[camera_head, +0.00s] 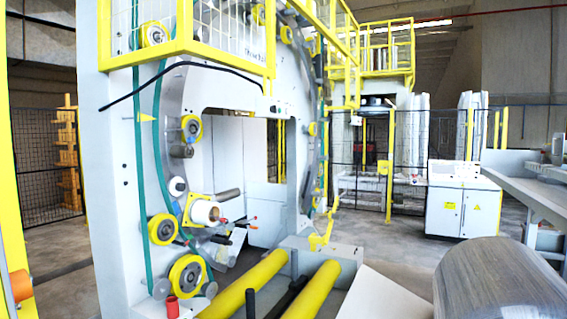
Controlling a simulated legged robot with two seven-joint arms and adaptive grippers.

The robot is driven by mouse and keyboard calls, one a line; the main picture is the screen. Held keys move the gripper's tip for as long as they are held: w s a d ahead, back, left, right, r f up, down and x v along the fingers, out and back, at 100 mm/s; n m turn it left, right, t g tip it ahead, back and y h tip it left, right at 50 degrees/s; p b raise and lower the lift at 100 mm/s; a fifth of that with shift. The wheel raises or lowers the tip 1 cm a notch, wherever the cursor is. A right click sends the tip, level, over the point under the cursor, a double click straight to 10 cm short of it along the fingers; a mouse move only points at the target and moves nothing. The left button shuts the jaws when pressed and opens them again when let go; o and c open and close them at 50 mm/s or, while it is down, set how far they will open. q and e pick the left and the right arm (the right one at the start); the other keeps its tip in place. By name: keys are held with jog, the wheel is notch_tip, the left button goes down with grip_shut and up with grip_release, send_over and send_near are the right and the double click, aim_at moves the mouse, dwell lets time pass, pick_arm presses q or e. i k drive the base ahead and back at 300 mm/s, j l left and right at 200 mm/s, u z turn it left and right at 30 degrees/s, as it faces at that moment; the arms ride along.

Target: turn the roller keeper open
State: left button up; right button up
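The roller keeper cannot be picked out for certain. A white roll (205,213) sits in a yellow bracket (187,209) on the inner left side of the large wrapping ring. Small levers with red tips (224,221) and a black handle (240,226) stick out beside it, too small to tell whether anything is open or shut. A grey roller (229,194) projects just above the white roll. Neither of my grippers shows in this view.
Two yellow rollers (243,285) lie low in front of the ring. A large grey coil (498,282) is at the lower right. A white cabinet (463,200) stands behind it. Yellow guard rails (190,45) run overhead. Open floor (400,250) lies right of centre.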

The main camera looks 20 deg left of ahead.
aim_at(190, 140)
jog(key=i+l+z, duration=0.1)
jog(key=i, duration=0.55)
jog(key=i+l+z, duration=0.1)
jog(key=i+l, duration=0.15)
jog(key=i, duration=0.45)
jog(key=i+u, duration=0.3)
jog(key=i, duration=0.3)
jog(key=i+l+u, duration=0.2)
jog(key=i+u, duration=0.15)
jog(key=i, duration=0.2)
